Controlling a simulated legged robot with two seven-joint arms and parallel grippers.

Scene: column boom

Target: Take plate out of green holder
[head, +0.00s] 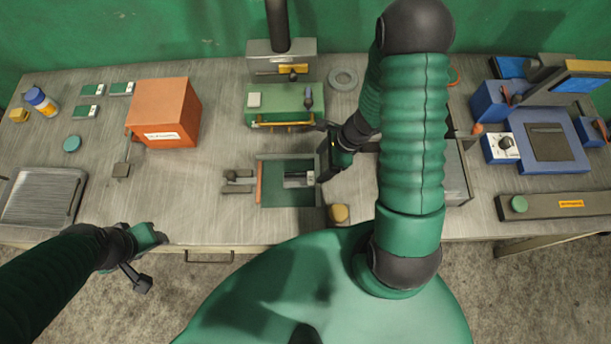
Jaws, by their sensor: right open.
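A green block-like fixture (284,110) stands at the back middle of the bench, with a yellow bar along its front and small parts on top. A small grey piece (299,178) lies inside the tray. I cannot tell for sure which of these is the holder or the plate. My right gripper (328,160) is open at the tray's back right corner, partly hidden by its own arm. My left gripper (150,257) is off the bench's front edge, away from both; its jaws are unclear.
An orange box (165,112) stands to the left and a grey tray (42,196) at the far left. A grey ring (343,79) lies behind my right arm. Blue devices (548,140) and a long grey bar (555,205) occupy the right.

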